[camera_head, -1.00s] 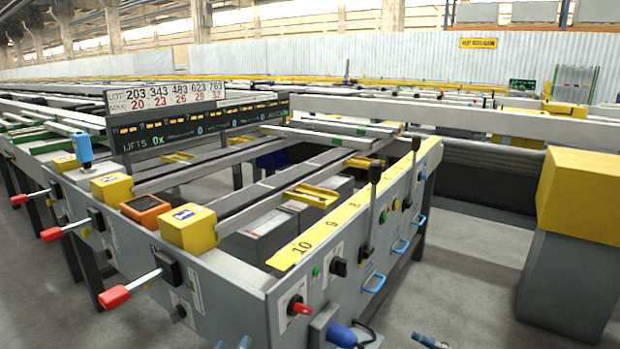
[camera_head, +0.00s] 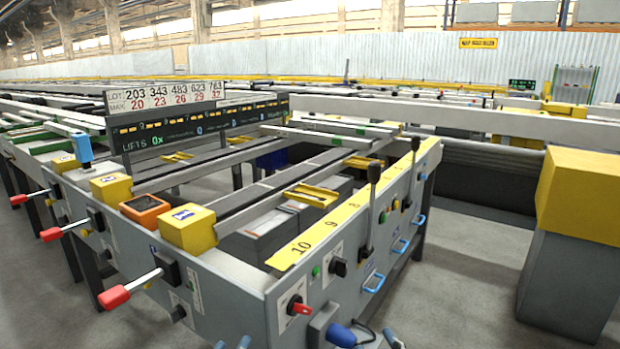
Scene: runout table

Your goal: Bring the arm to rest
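The runout table (camera_head: 235,262) fills the middle, with a grey control panel along its near sides. Two blue-grey tips, seemingly of my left gripper (camera_head: 232,345), show at the bottom edge with a gap between them. Nothing shows between them. A small blue-grey tip, seemingly of my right gripper (camera_head: 392,340), shows at the bottom edge just right of a blue plug (camera_head: 341,336) on the panel. The rest of both grippers and arms is below the picture. I cannot tell whether the right tip touches anything.
Red-handled levers (camera_head: 115,297) stick out from the table's left side. Black-knobbed levers (camera_head: 373,176), a red switch (camera_head: 298,307) and blue handles (camera_head: 373,283) are on the right face. A grey block with a yellow top (camera_head: 582,195) stands at right. Floor (camera_head: 465,270) between is clear.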

